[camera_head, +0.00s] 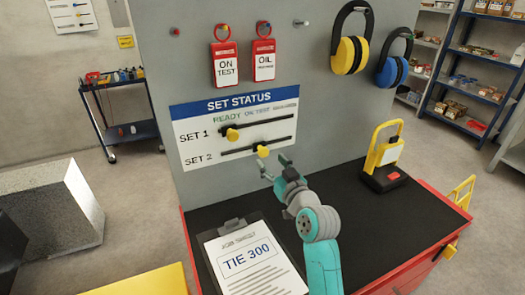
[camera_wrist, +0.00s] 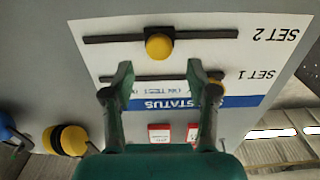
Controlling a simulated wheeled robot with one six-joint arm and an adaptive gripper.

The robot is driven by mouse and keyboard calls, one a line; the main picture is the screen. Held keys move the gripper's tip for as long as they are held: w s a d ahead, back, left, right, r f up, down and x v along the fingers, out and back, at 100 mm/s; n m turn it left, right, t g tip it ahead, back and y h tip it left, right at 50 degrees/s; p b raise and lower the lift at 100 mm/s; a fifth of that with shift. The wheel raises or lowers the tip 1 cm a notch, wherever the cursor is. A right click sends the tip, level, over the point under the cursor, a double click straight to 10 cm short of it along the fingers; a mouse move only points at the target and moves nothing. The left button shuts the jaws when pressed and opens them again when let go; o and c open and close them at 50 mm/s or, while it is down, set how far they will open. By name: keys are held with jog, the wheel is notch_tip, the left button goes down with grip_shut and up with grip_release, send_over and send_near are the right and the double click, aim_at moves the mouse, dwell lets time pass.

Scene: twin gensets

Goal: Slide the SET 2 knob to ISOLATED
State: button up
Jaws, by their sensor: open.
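The SET STATUS board (camera_head: 192,109) is on the grey panel, with two dark slots. The yellow SET 2 knob (camera_head: 263,151) sits around the middle of the lower slot, roughly below ON TEST; the right-hand heading is too small to read surely. The yellow SET 1 knob (camera_head: 232,134) is near the left end of the upper slot. My gripper (camera_head: 274,165) is open and empty, just below and right of the SET 2 knob. In the upside-down wrist view, the SET 2 knob (camera_wrist: 159,46) is centred beyond the fingertips (camera_wrist: 160,72), apart from them. One finger partly hides the SET 1 knob.
A clipboard (camera_head: 250,262) lies on the black bench top (camera_head: 345,220). A yellow-handled black device (camera_head: 384,165) stands at the right. Red tags (camera_head: 224,62) and ear defenders (camera_head: 350,52) hang above the board. The panel right of the board is clear.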

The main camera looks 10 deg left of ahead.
aim_at(265, 153)
jog(key=x, duration=0.6)
jog(key=shift+w+a, duration=0.2)
jog(key=shift+w, duration=0.1)
jog(key=shift+d, duration=0.1)
grip_shut()
